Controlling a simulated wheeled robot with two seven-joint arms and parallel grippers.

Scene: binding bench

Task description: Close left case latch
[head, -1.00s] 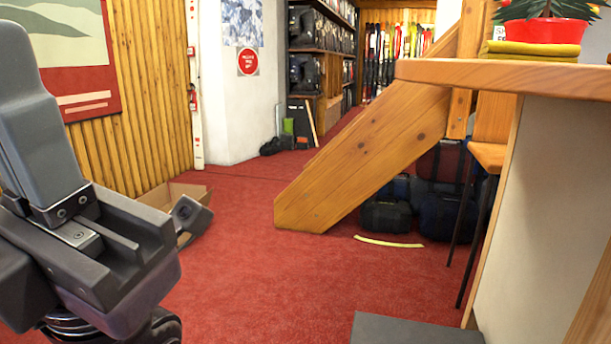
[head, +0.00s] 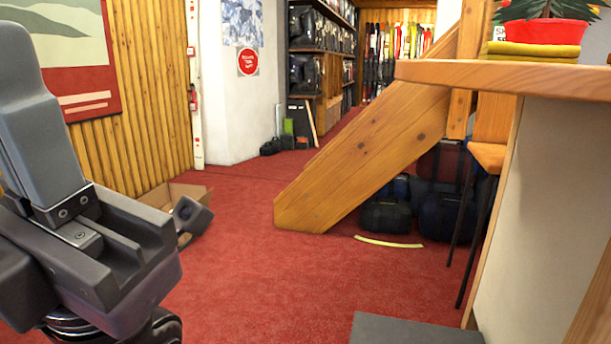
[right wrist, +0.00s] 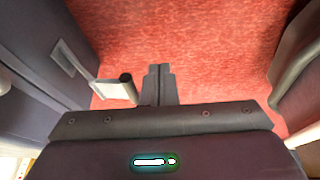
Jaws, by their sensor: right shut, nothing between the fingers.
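In the right wrist view a dark case-like body (right wrist: 45,35) fills the left side, with a small grey plate (right wrist: 63,58) on its face. A pale lever-like piece with a dark rounded end (right wrist: 115,91) sticks out from it, seemingly the latch. My right gripper (right wrist: 158,70) is shut and empty, its fingertips just right of that dark end; I cannot tell whether they touch. The case is not recognisable in the head view.
A wooden counter (head: 480,77) juts in from the right. A sloping wooden beam (head: 365,155) stands mid-view with bags (head: 385,215) behind it. An open cardboard box (head: 172,193) sits on the red carpet (head: 265,265), which is clear in the middle. A grey flat surface (head: 415,330) is at the bottom.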

